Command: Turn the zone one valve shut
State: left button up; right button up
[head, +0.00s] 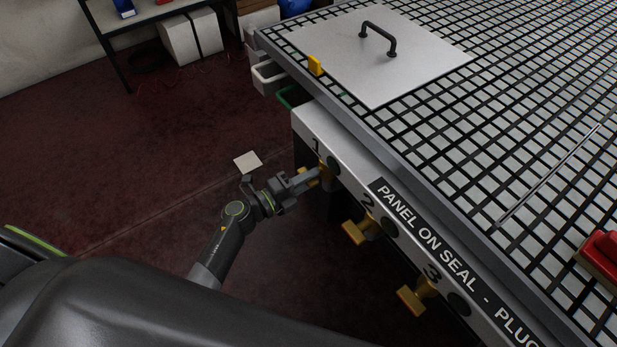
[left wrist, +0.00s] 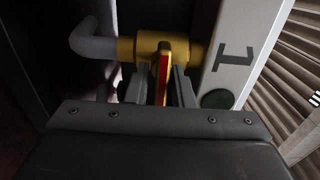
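The zone one valve is a yellow valve body (left wrist: 138,50) on a pipe beside the panel marked 1. Its lever (left wrist: 164,74), yellow with a red face, points toward the left wrist camera, across the line of the pipe. My left gripper (head: 313,176) is at this valve, under the table's edge in the head view. In the left wrist view the fingers of my left gripper (left wrist: 163,84) stand on both sides of the lever, very close to it. Whether they press on it is not clear. My right gripper is out of view.
Yellow valves two (head: 358,232) and three (head: 414,298) stick out along the same front panel (head: 385,197). The grid table (head: 500,120) carries a white panel with a black handle (head: 378,38). A red object (head: 603,250) lies at right. The floor at left is mostly clear.

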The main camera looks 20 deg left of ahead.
pick_arm(q)
jog(key=shift+o, duration=1)
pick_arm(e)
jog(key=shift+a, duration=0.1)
pick_arm(q)
jog(key=shift+s+a, duration=0.15)
jog(key=b+v, duration=0.1)
jog(key=v, duration=1.6)
jog(key=shift+b, duration=0.35)
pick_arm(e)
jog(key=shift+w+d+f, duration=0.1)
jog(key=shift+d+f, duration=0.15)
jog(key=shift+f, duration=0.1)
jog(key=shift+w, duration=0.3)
